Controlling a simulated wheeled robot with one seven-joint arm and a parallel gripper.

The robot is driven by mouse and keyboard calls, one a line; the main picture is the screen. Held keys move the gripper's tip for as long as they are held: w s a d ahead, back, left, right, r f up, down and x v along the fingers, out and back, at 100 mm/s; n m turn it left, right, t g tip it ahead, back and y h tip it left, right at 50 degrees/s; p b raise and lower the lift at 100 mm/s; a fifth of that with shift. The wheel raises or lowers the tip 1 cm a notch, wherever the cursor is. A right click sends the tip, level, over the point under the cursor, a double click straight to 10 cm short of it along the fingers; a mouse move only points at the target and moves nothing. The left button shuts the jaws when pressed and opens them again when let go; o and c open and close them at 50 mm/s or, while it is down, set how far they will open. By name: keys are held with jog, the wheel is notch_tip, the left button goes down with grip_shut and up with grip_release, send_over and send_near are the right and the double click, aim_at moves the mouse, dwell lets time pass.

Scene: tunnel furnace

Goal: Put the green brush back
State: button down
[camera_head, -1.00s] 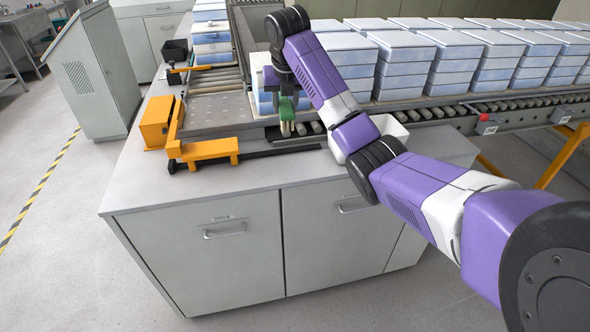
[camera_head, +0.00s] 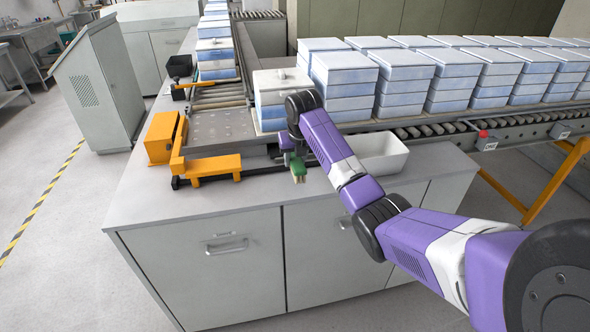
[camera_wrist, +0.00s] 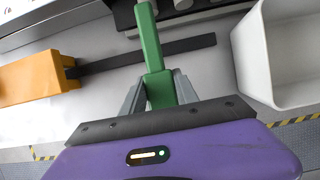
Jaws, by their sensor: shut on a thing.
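My gripper (camera_head: 296,163) is shut on the green brush (camera_head: 298,172), which hangs bristles-down over the grey counter's front part. In the wrist view the green brush (camera_wrist: 151,45) stretches up from between the fingers of my gripper (camera_wrist: 160,88). The brush is apart from the bin.
Stacks of blue-white boxes (camera_head: 345,78) stand on the roller conveyor behind, one stack (camera_head: 280,85) close behind my gripper. An orange pusher mechanism (camera_head: 212,166) with a dark bar lies to the left. The front strip of the counter (camera_head: 240,190) is clear.

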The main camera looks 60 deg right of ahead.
jog(key=shift+f, duration=2.35)
jog(key=c, duration=0.9)
grip_release()
jog(key=shift+f, duration=0.1)
jog(key=v, duration=1.2)
